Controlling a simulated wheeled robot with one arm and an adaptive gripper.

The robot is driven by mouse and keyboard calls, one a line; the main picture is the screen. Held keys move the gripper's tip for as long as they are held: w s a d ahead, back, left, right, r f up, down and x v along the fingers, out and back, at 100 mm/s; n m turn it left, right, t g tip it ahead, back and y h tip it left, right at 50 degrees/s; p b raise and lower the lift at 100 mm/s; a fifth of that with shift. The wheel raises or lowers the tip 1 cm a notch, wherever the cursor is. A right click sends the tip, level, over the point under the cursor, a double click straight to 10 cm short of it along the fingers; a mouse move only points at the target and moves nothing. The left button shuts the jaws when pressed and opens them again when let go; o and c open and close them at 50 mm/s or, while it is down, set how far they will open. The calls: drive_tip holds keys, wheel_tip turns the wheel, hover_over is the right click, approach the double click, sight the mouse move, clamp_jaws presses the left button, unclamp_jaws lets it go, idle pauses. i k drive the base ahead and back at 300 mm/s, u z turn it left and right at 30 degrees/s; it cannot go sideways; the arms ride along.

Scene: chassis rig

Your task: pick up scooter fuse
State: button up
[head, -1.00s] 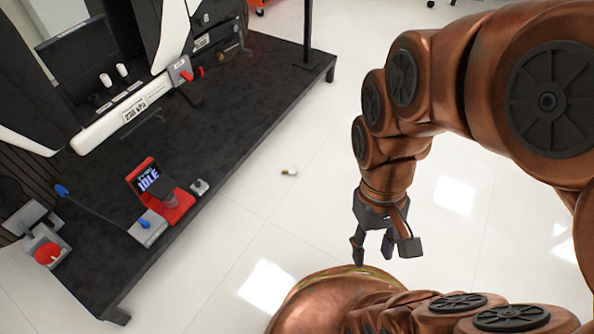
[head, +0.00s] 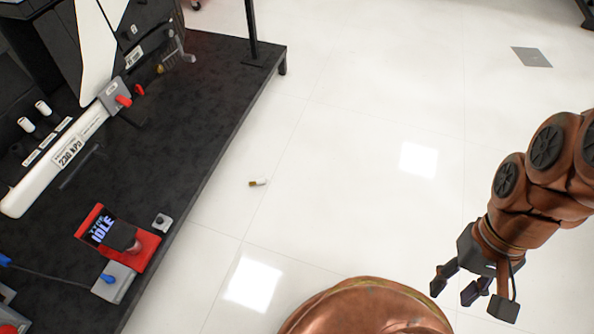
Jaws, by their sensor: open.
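A small white cylinder with a brownish-yellow end, likely the scooter fuse (head: 259,183), lies on its side on the white floor. It is to the right of the black platform, apart from its edge. My gripper (head: 470,296) hangs at the lower right with its dark fingers spread, open and empty. It is well to the right of the fuse and lower in the picture, not touching anything. Two similar white cylinders (head: 26,124) stand in a dark panel on the rig at the left.
The black platform (head: 185,120) fills the left side and carries a red device reading IDLE (head: 118,238), a grey box with a blue knob (head: 112,280) and a white bar with red levers. A dark post (head: 252,20) rises at its far corner. Open glossy floor (head: 350,190) surrounds the fuse.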

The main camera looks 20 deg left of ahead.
sight(261, 181)
drive_tip(key=z, duration=0.1)
drive_tip(key=i, duration=1.2)
drive_tip(key=u, duration=4.2)
